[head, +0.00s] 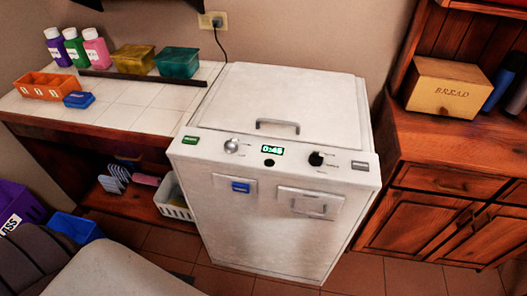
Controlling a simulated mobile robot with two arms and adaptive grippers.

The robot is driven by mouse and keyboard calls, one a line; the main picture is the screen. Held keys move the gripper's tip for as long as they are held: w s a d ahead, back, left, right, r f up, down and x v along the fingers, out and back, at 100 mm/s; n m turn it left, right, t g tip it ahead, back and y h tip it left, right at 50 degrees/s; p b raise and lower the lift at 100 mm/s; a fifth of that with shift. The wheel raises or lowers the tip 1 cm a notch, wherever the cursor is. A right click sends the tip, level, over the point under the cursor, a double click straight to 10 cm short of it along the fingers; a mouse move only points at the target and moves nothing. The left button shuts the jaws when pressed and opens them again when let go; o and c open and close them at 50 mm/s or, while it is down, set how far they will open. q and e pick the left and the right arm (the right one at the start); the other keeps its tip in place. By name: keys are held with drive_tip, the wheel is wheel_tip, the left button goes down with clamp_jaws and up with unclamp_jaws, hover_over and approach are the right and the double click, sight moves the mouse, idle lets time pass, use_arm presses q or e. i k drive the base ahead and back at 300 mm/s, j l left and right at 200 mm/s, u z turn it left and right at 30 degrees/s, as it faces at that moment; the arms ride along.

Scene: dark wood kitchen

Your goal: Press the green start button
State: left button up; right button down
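A white top-loading machine (272,220) stands in the middle of the head view with its lid (290,95) shut. A small green button (190,140) sits at the left end of its front control panel. Right of it are a silver knob (231,146), a display (271,150) reading 0:45, a small black round part (268,162) and a black knob (316,159). A grey button (360,165) is at the panel's right end. Neither of my grippers is in view, and nothing covers the green button.
A tiled counter (130,115) at left holds bottles (75,48), yellow (134,58) and teal (177,62) containers and an orange tray (45,86). A wooden cabinet (440,190) with a bread box (449,88) stands at right. A white basket (174,205) sits low beside the machine.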

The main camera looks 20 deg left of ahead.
sight(187, 139)
drive_tip(key=u, duration=1.35)
